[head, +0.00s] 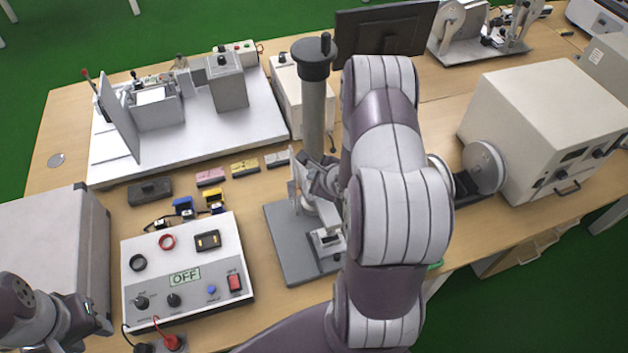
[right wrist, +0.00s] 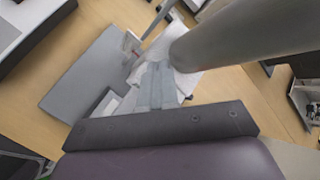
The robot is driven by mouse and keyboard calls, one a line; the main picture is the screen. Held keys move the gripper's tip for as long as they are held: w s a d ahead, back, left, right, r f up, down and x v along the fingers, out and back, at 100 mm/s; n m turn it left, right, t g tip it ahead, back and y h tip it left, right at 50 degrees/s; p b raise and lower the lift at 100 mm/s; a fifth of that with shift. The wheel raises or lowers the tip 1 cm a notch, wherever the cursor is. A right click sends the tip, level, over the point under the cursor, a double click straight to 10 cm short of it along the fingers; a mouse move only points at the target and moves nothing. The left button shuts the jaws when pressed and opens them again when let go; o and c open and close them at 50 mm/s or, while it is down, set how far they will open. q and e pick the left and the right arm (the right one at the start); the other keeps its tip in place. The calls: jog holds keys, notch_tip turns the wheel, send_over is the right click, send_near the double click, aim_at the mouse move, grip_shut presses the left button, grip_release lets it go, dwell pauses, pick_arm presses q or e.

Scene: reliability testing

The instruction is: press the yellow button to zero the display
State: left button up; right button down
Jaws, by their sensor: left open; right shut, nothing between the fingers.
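A test stand has a grey base (head: 282,245) and an upright grey column (head: 314,115). A small device (head: 327,238) sits low on it, partly hidden by my right arm. I cannot make out a yellow button on it. My right gripper (head: 322,183) is beside the column, above the base. In the right wrist view its fingers (right wrist: 156,82) are shut and empty, pointing toward the stand; contact cannot be told. My left gripper (head: 75,335) is open at the lower left, partly cut off.
A blue clip (head: 183,207) and a yellow clip (head: 215,197) lie behind the control box. Coloured blocks (head: 245,167) lie further back. A large grey box (head: 50,240) stands left, a beige machine (head: 545,120) right. Bare table (head: 235,205) shows between control box and stand.

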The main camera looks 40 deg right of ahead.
jog(key=shift+f, duration=0.35)
dwell(0.5)
dwell(0.3)
jog(key=shift+r+p, duration=0.8)
jog(key=shift+p, duration=0.05)
notch_tip(320, 180, up, 5)
jog(key=p, duration=0.5)
